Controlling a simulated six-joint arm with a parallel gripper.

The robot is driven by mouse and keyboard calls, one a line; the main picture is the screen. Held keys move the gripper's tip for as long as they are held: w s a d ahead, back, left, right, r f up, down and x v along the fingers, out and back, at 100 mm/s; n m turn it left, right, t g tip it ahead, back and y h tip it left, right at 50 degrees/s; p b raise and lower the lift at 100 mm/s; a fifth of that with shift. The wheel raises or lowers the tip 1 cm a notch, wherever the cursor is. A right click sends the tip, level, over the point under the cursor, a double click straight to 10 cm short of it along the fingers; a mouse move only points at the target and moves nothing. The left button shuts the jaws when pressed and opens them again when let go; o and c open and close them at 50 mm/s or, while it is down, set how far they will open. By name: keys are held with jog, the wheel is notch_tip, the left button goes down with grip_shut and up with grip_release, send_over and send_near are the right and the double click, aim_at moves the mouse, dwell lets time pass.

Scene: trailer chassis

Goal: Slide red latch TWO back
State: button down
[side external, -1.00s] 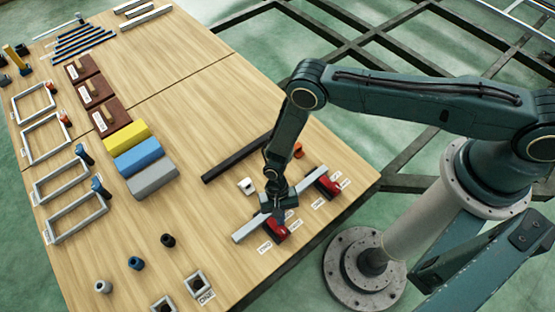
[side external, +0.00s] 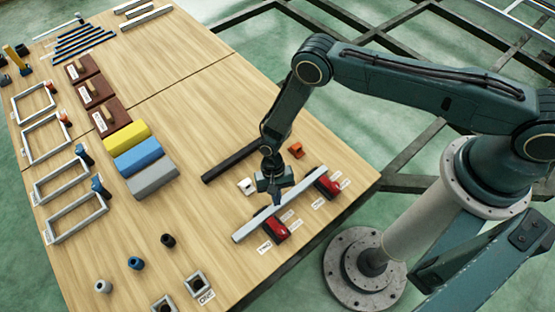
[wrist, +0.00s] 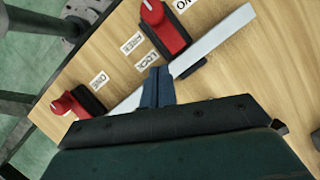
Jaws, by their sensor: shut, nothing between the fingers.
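Red latch TWO (side external: 275,230) sits on a dark base by the near end of a long grey bar (side external: 246,230). In the wrist view latch TWO (wrist: 166,30) is at the top, with its label partly cut off. LOCK (wrist: 147,62) and FREE (wrist: 132,42) labels lie beside it. Red latch ONE (side external: 328,187) is farther along the same bar; it also shows in the wrist view (wrist: 66,106). My gripper (side external: 276,203) is shut and empty, above the bar between the latches. Its fingertips (wrist: 158,72) appear apart from latch TWO; their exact height is unclear.
A white part (side external: 246,186) and an orange part (side external: 296,150) lie near my gripper. A dark bar (side external: 235,160) lies behind it. Grey, blue and yellow blocks (side external: 138,158) stand to the left.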

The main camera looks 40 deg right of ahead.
jog(key=v, duration=0.6)
jog(key=shift+r, duration=0.2)
jog(key=shift+w, duration=0.1)
jog(key=w+d+r+n+t, duration=0.15)
jog(key=w+r, duration=0.25)
jog(key=r, duration=0.6)
jog(key=w+d+r+t, duration=0.1)
jog(key=w+d+r, duration=0.15)
jog(key=r, duration=0.75)
jog(key=s+d+r+n+t, duration=0.1)
jog(key=d+r, duration=0.2)
jog(key=r, duration=0.6)
jog(key=d+r+n+t, duration=0.1)
jog(key=d+r, duration=0.2)
jog(key=r, duration=0.6)
jog(key=s+d+r+t, duration=0.3)
jog(key=s+d+r, duration=0.3)
jog(key=s+r, duration=0.55)
jog(key=s+d+r+n+t+h, duration=0.1)
jog(key=s+d+r, duration=0.1)
jog(key=s, duration=0.4)
jog(key=s+d+r+n+t+h, duration=0.1)
jog(key=s+d+r, duration=0.2)
jog(key=s, duration=0.4)
jog(key=shift+s+d, duration=0.15)
jog(key=shift+d, duration=0.2)
